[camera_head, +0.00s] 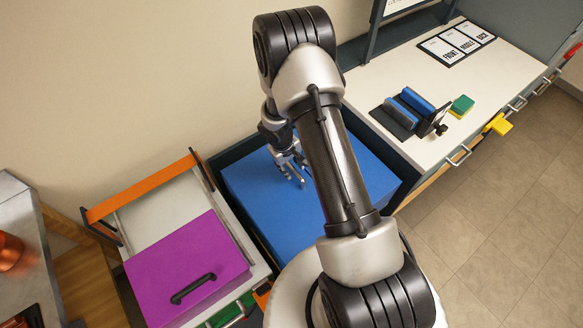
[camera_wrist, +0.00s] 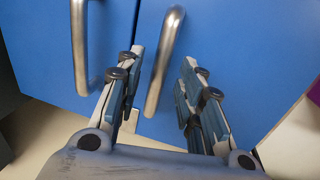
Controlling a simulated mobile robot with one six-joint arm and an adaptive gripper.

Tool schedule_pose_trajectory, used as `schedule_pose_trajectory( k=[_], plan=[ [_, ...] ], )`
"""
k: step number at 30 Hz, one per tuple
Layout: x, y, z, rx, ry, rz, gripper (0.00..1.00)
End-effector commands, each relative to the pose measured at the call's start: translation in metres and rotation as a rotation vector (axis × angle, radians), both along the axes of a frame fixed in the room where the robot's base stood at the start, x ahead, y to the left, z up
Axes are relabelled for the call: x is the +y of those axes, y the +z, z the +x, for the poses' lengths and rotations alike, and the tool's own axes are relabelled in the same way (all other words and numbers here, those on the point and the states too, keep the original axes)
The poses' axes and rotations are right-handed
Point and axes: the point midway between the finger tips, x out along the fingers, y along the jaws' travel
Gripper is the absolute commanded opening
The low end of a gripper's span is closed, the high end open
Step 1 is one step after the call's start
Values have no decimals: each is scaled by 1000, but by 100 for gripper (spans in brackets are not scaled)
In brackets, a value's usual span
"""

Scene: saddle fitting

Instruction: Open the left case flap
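The blue case (camera_head: 262,205) is partly hidden behind my arm in the head view. In the wrist view two blue flaps, one at left (camera_wrist: 35,40) and one at right (camera_wrist: 245,50), meet at a narrow seam and look shut. Each has a curved metal handle near the seam, a left one (camera_wrist: 79,45) and a right one (camera_wrist: 166,55). My gripper (camera_wrist: 160,82) is open, its fingers spread. The right handle's lower end shows between the fingers; contact is not visible. In the head view my gripper (camera_head: 290,168) is over the blue surface. I cannot tell which flap the task calls left.
A purple panel (camera_head: 180,265) with a black handle and an orange bar (camera_head: 140,188) lie left of the case. A white counter (camera_head: 440,100) at right bears blue blocks (camera_head: 410,105), a green-yellow sponge (camera_head: 461,105) and labelled cards (camera_head: 457,43). Floor is clear at right.

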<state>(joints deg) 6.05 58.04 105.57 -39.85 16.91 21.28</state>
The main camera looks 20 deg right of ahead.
Motion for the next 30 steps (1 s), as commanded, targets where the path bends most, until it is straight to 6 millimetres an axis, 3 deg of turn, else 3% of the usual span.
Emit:
schedule_pose_trajectory(
  k=[10, 26, 30],
  plan=[
    [-1, -4, 1, -2, -1, 0, 35],
    [-1, -4, 1, -1, -1, 0, 0],
    [-1, -4, 1, -1, -1, 0, 0]
  ],
)
